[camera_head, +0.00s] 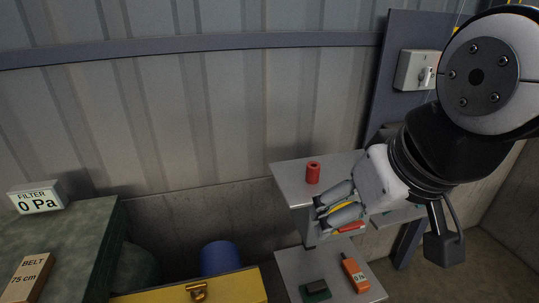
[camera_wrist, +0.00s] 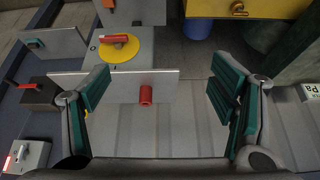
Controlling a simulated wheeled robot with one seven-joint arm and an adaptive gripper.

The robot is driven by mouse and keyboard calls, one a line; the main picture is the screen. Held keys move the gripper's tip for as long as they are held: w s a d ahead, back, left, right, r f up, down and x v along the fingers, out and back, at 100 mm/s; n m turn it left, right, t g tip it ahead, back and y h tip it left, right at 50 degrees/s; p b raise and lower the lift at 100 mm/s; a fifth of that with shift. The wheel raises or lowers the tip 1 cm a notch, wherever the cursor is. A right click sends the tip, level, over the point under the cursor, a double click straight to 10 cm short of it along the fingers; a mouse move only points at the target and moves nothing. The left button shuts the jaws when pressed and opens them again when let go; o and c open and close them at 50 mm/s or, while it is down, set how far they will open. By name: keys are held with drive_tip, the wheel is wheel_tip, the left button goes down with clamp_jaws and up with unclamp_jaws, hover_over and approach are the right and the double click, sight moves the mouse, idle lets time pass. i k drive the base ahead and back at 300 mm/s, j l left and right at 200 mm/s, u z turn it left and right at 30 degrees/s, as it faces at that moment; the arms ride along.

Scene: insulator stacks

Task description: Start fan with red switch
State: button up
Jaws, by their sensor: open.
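A red switch handle (camera_wrist: 115,38) sits on a round yellow plate (camera_wrist: 119,55) on a light grey box (camera_wrist: 137,43) in the wrist view. In the head view, the red handle (camera_head: 351,227) shows just below my gripper, which partly hides the yellow plate. My gripper (camera_head: 319,211) is open and empty, beside the upper shelf. In the wrist view its two fingers are wide apart, with the gripper (camera_wrist: 160,78) facing the shelf edge and the switch left of its middle. I cannot make out a fan.
A red cylinder (camera_head: 313,173) stands on the upper shelf (camera_head: 291,182). An orange box (camera_head: 355,275) and a dark green block (camera_head: 316,291) lie on the lower shelf (camera_head: 290,262). A grey wall box (camera_head: 416,70) is behind my arm. A yellow case (camera_head: 228,289) and blue drum (camera_head: 221,258) stand left.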

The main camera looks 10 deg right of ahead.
sight(358, 225)
drive_tip(key=k+j, duration=0.1)
drive_tip(key=j, duration=0.3)
drive_tip(key=k+j, duration=0.1)
drive_tip(key=j, duration=0.3)
drive_tip(key=k+j, duration=0.1)
drive_tip(key=j, duration=0.3)
drive_tip(key=k+j+z, duration=0.1)
drive_tip(key=j, duration=0.35)
